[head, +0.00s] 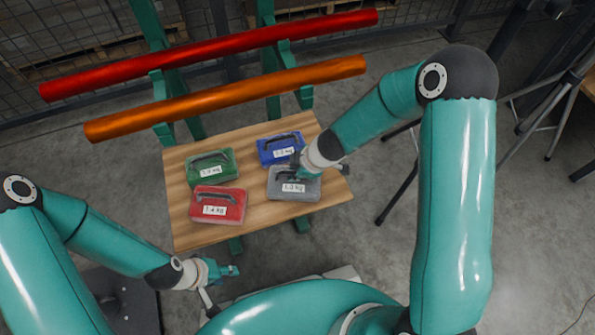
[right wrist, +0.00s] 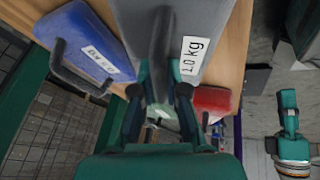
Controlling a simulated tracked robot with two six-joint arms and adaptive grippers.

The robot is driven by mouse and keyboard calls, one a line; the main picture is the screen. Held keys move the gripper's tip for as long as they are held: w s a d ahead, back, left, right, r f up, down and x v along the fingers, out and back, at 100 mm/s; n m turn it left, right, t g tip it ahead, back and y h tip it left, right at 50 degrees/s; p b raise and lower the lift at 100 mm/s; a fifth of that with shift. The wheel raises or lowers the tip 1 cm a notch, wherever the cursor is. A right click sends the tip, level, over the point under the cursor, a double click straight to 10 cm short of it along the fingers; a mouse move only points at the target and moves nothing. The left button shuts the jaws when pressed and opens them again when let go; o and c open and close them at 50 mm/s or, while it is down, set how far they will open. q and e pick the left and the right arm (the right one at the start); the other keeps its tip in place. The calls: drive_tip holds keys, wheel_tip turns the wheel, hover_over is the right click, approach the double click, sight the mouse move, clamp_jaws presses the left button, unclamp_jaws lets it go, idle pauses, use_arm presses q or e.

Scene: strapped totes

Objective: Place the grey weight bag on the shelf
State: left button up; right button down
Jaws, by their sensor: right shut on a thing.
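The grey weight bag (head: 293,191), labelled 1.0 kg, is at the right side of the wooden shelf board (head: 182,228). Whether it rests on the board or hangs just above it, I cannot tell. My right gripper (head: 298,166) is shut on the bag's dark handle. In the right wrist view the grey bag (right wrist: 212,22) fills the top middle, with its handle between the fingers (right wrist: 160,92). My left gripper (head: 226,286) is empty, in front of the board, with its fingers apart.
A blue bag (head: 280,147) sits close behind the grey one. A green bag (head: 210,167) and a red bag (head: 217,205) sit to the left. Red (head: 210,55) and orange (head: 225,98) bars cross behind the board. Bare board shows at its left and front edges.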

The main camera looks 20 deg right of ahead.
drive_tip(key=c, duration=1.2)
unclamp_jaws()
drive_tip(key=p+v, duration=0.8)
drive_tip(key=v, duration=0.3)
drive_tip(key=s+a+f+m+g, duration=0.1)
drive_tip(key=s+a+f+m, duration=0.1)
drive_tip(key=s+f+m, duration=0.3)
drive_tip(key=s+a+f+m+g, duration=0.1)
drive_tip(key=s+f+m, duration=0.4)
drive_tip(key=s+m, duration=0.5)
drive_tip(key=shift+s+a+m+g, duration=0.4)
drive_tip(key=shift+m+g, duration=0.1)
drive_tip(key=shift+m, duration=0.1)
drive_tip(key=shift+r, duration=0.1)
